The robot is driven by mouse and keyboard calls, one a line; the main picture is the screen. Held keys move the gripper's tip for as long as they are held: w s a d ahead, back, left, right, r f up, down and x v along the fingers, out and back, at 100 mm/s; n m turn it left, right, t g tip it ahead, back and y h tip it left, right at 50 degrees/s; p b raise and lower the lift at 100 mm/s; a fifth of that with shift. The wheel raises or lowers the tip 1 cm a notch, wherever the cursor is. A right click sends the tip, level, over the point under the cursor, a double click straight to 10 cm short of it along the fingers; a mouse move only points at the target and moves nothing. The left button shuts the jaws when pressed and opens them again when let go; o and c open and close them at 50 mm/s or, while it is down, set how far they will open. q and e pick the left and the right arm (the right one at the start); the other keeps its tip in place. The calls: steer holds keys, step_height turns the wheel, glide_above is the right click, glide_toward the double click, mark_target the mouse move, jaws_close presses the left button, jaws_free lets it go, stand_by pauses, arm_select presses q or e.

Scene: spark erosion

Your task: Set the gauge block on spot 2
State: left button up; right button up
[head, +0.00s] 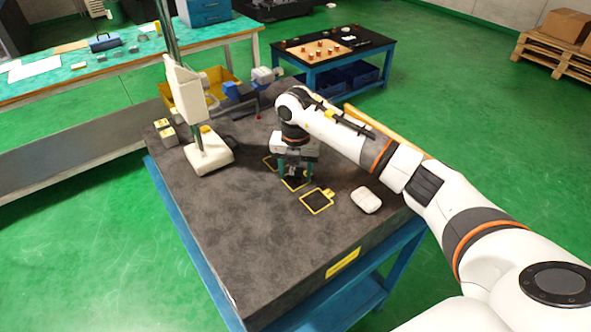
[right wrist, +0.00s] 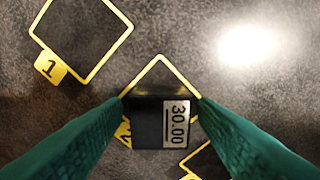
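The gauge block (right wrist: 150,125), dark with a pale label reading 30.00, stands at the middle yellow-outlined spot (right wrist: 160,66), whose number I cannot read. The block covers the near part of this outline. My right gripper (right wrist: 160,100) has its green fingers on either side of the block, with narrow gaps showing between fingers and block, so it is open around it. In the head view, my right gripper (head: 294,177) is low over the middle spot and mostly hides the block. Spot 1 (right wrist: 47,67) is bare. My left gripper is not in view.
A third outlined spot (head: 317,201) lies nearer the front, beside a white rounded object (head: 366,200). A white column stand (head: 208,158) rises to the left, with small blocks (head: 166,130) beyond it. A yellow bin (head: 222,88) stands at the back. The plate's front left (head: 235,235) is clear.

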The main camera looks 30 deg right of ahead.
mark_target(296, 172)
steer(key=shift+r, duration=0.55)
step_height(296, 172, up, 11)
steer(key=b, duration=0.2)
steer(key=shift+r, duration=0.15)
